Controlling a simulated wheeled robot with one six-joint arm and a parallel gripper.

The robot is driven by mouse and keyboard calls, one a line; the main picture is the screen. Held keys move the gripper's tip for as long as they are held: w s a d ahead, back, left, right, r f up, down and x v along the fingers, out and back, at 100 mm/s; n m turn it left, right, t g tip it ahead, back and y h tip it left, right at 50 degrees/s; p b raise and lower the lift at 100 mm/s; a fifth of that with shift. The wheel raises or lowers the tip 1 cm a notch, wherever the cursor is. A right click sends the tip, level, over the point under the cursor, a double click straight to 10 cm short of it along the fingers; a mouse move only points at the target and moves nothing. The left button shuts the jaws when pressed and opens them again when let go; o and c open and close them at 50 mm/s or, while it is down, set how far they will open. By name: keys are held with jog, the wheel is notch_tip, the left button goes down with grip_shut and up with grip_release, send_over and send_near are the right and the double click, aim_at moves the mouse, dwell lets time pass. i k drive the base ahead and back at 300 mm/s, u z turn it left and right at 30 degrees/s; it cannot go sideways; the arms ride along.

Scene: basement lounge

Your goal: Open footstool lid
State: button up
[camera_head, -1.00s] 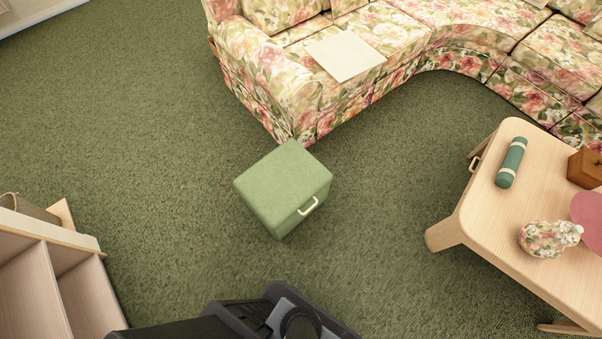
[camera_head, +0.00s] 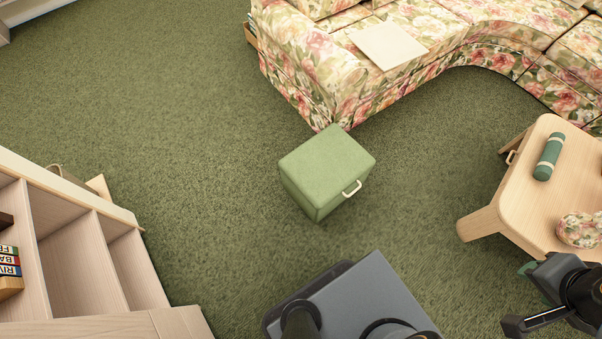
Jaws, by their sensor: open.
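The footstool (camera_head: 322,178) is a green cube standing on the carpet in the middle of the head view. Its lid (camera_head: 327,157) is the flat green top, and it lies shut. A pale handle (camera_head: 352,189) sits on the side facing the lower right, near the top edge. My gripper (camera_head: 520,297) is at the lower right, with its dark fingers apart and nothing between them. It is well away from the footstool, in front of the table's near end.
A floral sofa (camera_head: 330,75) stands just behind the footstool. A wooden table (camera_head: 520,205) with a green roll (camera_head: 548,156) and a floral item is at right. A wooden shelf (camera_head: 75,255) is at lower left. Carpet around the footstool is clear.

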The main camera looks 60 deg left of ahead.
aim_at(325, 167)
jog(key=u, duration=1.55)
jog(key=i, duration=0.5)
jog(key=k, duration=0.5)
jog(key=u, duration=0.7)
jog(key=i, duration=0.55)
jog(key=z, duration=0.6)
